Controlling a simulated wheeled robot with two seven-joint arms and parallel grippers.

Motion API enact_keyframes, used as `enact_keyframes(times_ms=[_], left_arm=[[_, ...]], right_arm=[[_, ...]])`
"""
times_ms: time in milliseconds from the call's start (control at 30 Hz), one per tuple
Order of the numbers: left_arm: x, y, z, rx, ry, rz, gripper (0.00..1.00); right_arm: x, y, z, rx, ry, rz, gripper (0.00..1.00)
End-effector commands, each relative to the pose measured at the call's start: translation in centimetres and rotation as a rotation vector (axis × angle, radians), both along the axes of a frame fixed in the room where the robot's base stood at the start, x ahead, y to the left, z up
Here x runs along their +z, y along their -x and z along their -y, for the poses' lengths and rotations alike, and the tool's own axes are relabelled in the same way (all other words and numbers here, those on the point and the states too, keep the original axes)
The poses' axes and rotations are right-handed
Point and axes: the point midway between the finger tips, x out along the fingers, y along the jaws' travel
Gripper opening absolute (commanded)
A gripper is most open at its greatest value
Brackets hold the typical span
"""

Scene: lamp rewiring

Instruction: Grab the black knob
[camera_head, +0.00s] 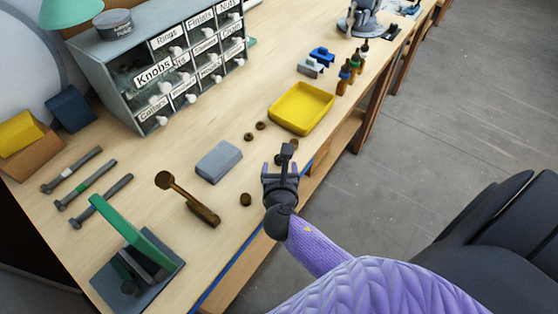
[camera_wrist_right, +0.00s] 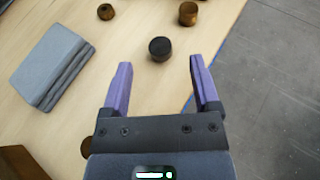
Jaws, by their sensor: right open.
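The black knob (camera_wrist_right: 160,48) is a small, round, dark piece standing on the wooden tabletop in the right wrist view. My right gripper (camera_wrist_right: 161,63) is open, with its two purple fingers apart. The knob shows in the gap between the fingers, just past their tips, and nothing is held. In the head view my right gripper (camera_head: 280,166) is over the table's front edge. There the knob cannot be told apart clearly from the dark gripper parts. My left gripper is not in view.
A brass cup (camera_wrist_right: 188,14) and a brown knob (camera_wrist_right: 105,11) stand beyond the black knob. A grey block (camera_head: 218,162) lies to the left. A yellow tray (camera_head: 301,108) is farther along the table. A labelled drawer cabinet (camera_head: 110,65) stands at the back.

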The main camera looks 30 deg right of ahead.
Motion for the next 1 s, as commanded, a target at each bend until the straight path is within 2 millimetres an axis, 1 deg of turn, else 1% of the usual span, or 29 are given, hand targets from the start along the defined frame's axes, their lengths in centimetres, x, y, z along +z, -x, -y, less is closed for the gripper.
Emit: enact_keyframes(times_ms=[200,300,533,567,600,667,700,767,800,867,900,1000], left_arm=[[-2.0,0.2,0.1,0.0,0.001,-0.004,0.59],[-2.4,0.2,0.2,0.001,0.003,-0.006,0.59],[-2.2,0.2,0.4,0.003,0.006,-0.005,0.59],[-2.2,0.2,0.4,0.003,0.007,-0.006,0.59],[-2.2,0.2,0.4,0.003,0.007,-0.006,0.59],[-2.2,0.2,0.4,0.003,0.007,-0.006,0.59],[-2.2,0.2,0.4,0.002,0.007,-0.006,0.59],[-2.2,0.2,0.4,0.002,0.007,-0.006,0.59],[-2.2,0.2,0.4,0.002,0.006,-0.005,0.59],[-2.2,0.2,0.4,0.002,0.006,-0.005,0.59],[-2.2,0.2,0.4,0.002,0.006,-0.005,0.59],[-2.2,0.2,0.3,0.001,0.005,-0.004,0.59]], right_arm=[[-2.1,-3.3,1.9,-0.003,-0.001,0.0,0.79],[-2.4,-4.3,2.6,-0.003,-0.001,0.001,0.79],[-2.3,-4.5,2.7,-0.003,-0.003,-0.001,0.79],[-2.3,-4.5,2.7,-0.003,-0.003,-0.001,0.72],[-2.2,-4.5,2.7,-0.003,-0.004,0.0,0.64],[-2.2,-4.4,2.7,-0.003,-0.004,0.0,0.51],[-2.3,-4.4,2.7,-0.003,-0.004,0.0,0.43],[-2.3,-4.4,2.7,-0.003,-0.004,0.0,0.3],[-2.2,-4.4,2.7,-0.003,-0.004,0.0,0.22],[-2.3,-4.4,2.6,-0.003,-0.004,0.0,0.09],[-2.3,-4.4,2.6,-0.003,-0.004,0.0,0.0],[-2.3,-4.4,2.6,-0.003,-0.004,0.0,0.0]])
